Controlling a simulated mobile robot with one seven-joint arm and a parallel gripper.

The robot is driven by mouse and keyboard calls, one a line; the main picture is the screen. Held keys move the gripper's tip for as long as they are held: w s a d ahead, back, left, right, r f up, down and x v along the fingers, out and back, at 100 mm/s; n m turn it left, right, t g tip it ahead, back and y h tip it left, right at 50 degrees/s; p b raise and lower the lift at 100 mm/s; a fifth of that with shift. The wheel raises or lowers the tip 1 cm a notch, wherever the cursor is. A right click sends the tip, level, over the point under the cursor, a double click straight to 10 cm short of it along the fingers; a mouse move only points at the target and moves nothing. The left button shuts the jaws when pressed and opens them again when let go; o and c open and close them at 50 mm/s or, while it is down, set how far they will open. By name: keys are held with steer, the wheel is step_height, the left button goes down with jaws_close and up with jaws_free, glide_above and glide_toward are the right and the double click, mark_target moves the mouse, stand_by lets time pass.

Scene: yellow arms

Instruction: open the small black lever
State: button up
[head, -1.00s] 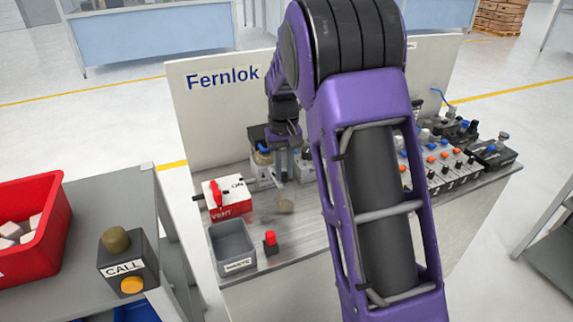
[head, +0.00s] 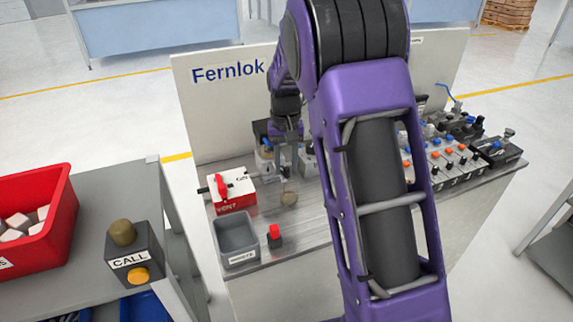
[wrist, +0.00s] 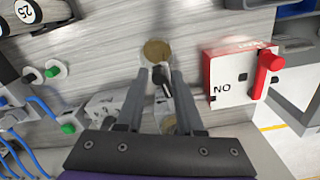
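The small black lever (wrist: 163,86) shows in the wrist view between the two fingers of my gripper (wrist: 161,76). The fingers stand apart on either side of it, with a gap visible around it, so my gripper is open. A round brass-coloured piece (wrist: 157,51) lies just beyond the fingertips. In the head view my gripper (head: 286,168) points down over the bench near the back panel. The lever cannot be made out there, and my arm hides part of the bench.
A red-and-white VENT box with a red handle (head: 222,185) stands left of my gripper. A grey bin (head: 238,240) and a red button (head: 274,235) sit nearer the front edge. Several valve blocks (head: 450,160) fill the right side. Blue tubes (wrist: 38,108) show in the wrist view.

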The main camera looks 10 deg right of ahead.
mark_target(286, 168)
steer(key=shift+o, duration=0.8)
step_height(286, 168, up, 17)
steer(key=p, duration=0.1)
steer(key=shift+r+p, duration=0.2)
steer(key=shift+p, duration=0.15)
stand_by(0.7)
